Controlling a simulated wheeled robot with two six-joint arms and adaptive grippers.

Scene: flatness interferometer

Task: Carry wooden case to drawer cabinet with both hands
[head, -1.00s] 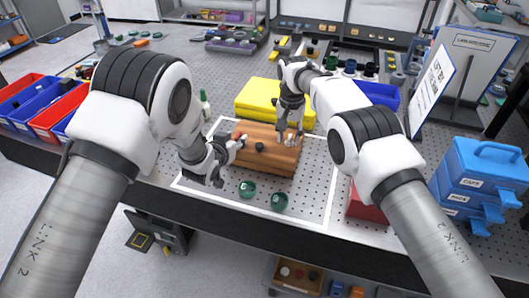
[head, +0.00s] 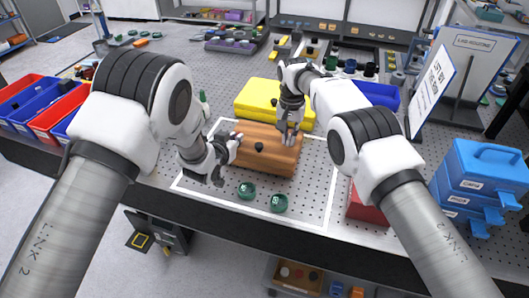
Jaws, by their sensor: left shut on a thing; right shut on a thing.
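The wooden case (head: 268,160), orange-brown with a dark knob on top, sits inside the white outlined area of the perforated table. My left gripper (head: 236,143) is shut at the left end of the case. My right gripper (head: 289,139) is shut at its far right side. The exact finger contacts are small and partly hidden by the grippers. I cannot tell whether the case is raised off the table. I cannot pick out the drawer cabinet for certain.
A yellow case (head: 262,97) lies just behind the wooden case. Two green round pieces (head: 247,189) (head: 279,202) lie in front. A red box (head: 366,205) and blue stacked boxes (head: 477,180) stand right. Red and blue bins (head: 30,110) line the left. A sign board (head: 434,82) stands at the right.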

